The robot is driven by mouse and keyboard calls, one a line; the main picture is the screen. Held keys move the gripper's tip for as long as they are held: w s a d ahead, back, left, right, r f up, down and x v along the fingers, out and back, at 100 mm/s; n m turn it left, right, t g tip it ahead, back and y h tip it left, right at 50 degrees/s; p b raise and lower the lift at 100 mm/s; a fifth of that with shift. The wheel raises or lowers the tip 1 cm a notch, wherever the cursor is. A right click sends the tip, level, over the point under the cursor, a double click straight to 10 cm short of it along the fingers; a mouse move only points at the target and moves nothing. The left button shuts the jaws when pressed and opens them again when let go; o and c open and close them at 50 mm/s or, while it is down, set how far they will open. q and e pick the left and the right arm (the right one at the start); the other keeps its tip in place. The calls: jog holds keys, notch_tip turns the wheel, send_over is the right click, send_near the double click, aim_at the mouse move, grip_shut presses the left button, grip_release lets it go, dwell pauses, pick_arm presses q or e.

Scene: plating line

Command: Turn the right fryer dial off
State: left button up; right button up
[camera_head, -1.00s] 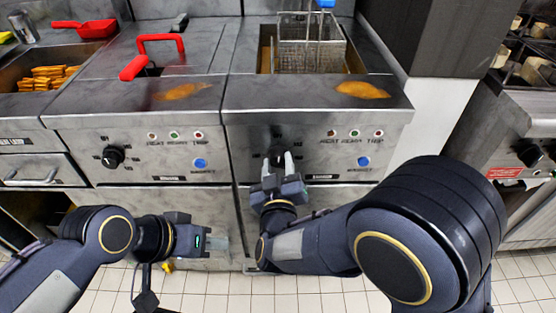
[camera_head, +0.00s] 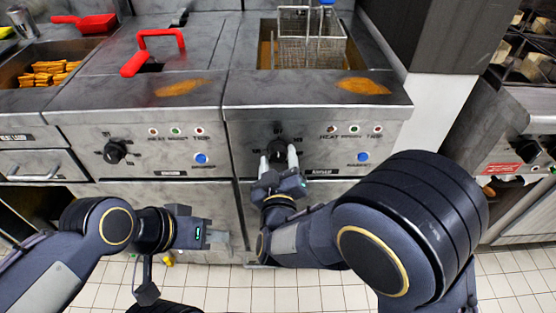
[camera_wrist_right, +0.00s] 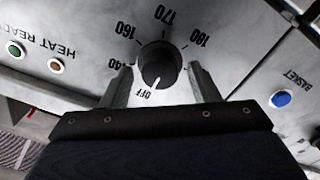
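The right fryer dial (camera_head: 278,149) is a round black knob on the right fryer's front panel. In the right wrist view the dial (camera_wrist_right: 160,66) has its white pointer towards the OFF mark. My right gripper (camera_head: 278,158) is in front of this dial. In the right wrist view the right gripper (camera_wrist_right: 163,88) is open, one finger on each side of the knob, with gaps between fingers and knob. My left gripper (camera_head: 216,238) hangs low, in front of the fryer cabinet and away from the dials; its finger opening is unclear.
The left fryer dial (camera_head: 115,152) is on the neighbouring panel. Blue basket buttons (camera_head: 363,157) and (camera_head: 201,158) sit near the dials. A wire basket (camera_head: 312,45) stands in the right fryer, and a red-handled lid (camera_head: 152,52) is on the left fryer.

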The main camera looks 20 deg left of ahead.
jog(key=v, duration=0.8)
jog(key=shift+p, duration=0.3)
jog(key=shift+w, duration=0.1)
